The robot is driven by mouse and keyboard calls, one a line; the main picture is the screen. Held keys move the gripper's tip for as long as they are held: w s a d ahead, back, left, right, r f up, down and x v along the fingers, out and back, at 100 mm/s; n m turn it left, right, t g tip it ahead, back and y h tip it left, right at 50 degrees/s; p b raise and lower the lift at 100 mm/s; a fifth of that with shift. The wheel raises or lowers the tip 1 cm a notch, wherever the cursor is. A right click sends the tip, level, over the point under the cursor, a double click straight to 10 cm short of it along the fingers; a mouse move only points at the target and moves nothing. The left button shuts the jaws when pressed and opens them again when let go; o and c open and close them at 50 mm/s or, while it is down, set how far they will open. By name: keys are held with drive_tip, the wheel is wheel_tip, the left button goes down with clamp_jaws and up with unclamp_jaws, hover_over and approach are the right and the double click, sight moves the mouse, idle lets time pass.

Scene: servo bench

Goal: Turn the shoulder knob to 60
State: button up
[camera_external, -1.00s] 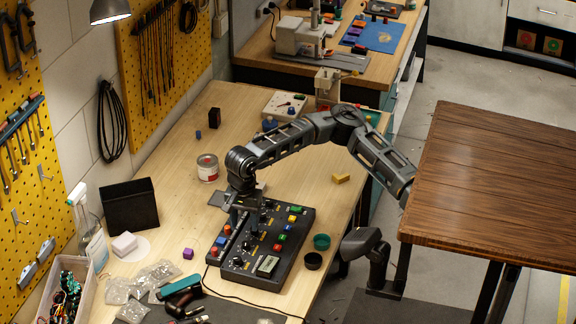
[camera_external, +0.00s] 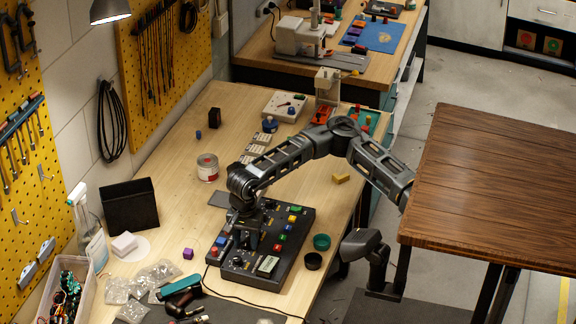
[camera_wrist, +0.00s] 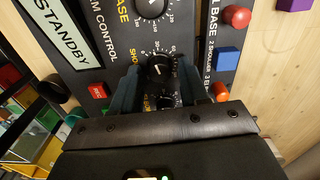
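The control box (camera_external: 292,247) is a dark panel on the wooden bench. In the wrist view, the shoulder knob (camera_wrist: 160,68) is a black dial with a white pointer line, beside a partly covered yellow label starting "SHO". My gripper (camera_wrist: 163,76) points down over it, with one dark finger on each side of the knob. The fingers look apart, with a gap to the knob; contact is not clear. In the external view my gripper (camera_external: 245,243) stands over the box and hides the knob. The exact dial reading is too small to tell.
The base knob (camera_wrist: 152,6) is just beyond the shoulder knob, and another black knob is partly hidden behind it. The display (camera_wrist: 58,28) reads STANDBY. A red button (camera_wrist: 236,17), a blue button (camera_wrist: 229,60) and orange-red caps flank my gripper. Two cups (camera_external: 321,242) stand right of the box.

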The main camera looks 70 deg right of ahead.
clamp_jaws()
drive_tip(key=shift+m, duration=0.4)
drive_tip(key=m+b, duration=0.2)
drive_tip(key=m, duration=0.3)
drive_tip(key=shift+m, duration=0.3)
drive_tip(key=m+b, duration=0.1)
drive_tip(key=m, duration=0.4)
drive_tip(key=shift+m, duration=0.3)
drive_tip(key=shift+o, duration=1.2)
unclamp_jaws()
drive_tip(key=shift+s, duration=0.1)
